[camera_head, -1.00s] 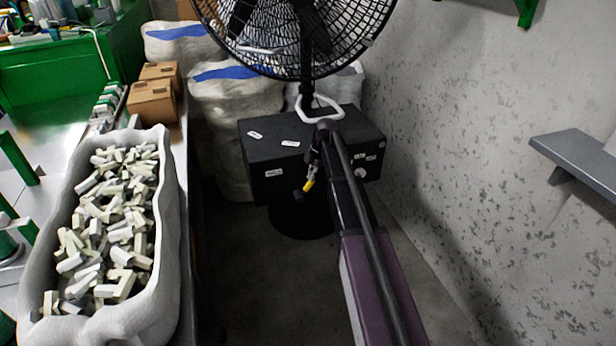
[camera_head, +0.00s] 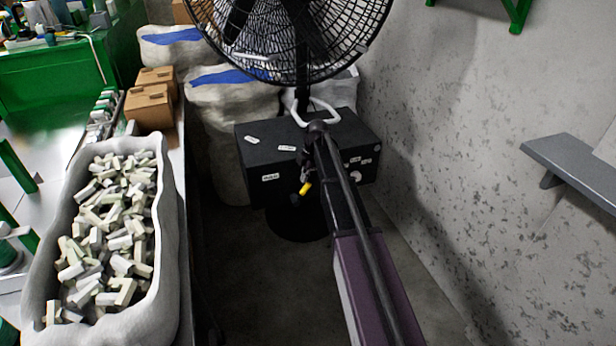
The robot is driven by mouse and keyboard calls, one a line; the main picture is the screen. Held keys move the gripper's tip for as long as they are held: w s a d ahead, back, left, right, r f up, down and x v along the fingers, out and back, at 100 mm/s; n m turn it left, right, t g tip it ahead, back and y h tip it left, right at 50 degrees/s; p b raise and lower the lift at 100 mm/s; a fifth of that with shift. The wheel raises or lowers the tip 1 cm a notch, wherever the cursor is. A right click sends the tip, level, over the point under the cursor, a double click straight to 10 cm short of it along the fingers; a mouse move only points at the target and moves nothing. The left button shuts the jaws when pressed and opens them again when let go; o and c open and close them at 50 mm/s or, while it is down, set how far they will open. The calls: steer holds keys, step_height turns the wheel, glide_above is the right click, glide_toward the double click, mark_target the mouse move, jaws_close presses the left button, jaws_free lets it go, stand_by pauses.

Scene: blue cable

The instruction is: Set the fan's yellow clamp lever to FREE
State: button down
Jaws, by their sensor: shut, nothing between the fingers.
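The black fan (camera_head: 300,35) stands at the back, its round cage cut off by the top edge. Below it is a black box (camera_head: 265,157) with small white labels, too small to read. A small yellow piece (camera_head: 306,188), which looks like the clamp lever, shows low in front of the box's face, slanting down to the left beside a dark knob-like part. My arm reaches in from the bottom right. My gripper (camera_head: 305,172) hangs from its end, dark against the box, close above the yellow piece. It is shut and empty. I cannot tell whether it touches the lever.
A white handle-like loop (camera_head: 328,106) shows just behind my arm's end. A grey bin (camera_head: 165,240) of pale blocks and cardboard boxes (camera_head: 150,105) are left. White sacks (camera_head: 230,110) stand behind. A concrete wall (camera_head: 460,130) with a grey shelf (camera_head: 575,165) bounds the right.

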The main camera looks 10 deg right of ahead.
steer(key=d+p+v, duration=0.2)
steer(key=p+v, duration=0.7)
steer(key=v, duration=0.1)
stand_by(0.3)
steer(key=shift+f, duration=0.1)
stand_by(0.4)
steer(key=shift+s, duration=0.15)
steer(key=s+a+m+h, duration=0.1)
steer(key=s+a+m, duration=0.3)
steer(key=s+m, duration=0.8)
steer(key=s+a+m+h, duration=0.2)
steer(key=s+a+m, duration=0.45)
steer(key=s, duration=1.05)
step_height(320, 180, up, 21)
steer(key=d+m+p, duration=0.1)
steer(key=m+p, duration=0.1)
steer(key=p, duration=1.9)
steer(key=shift+d+r+p, duration=0.2)
steer(key=shift+d+p, duration=0.1)
steer(key=shift+p, duration=0.1)
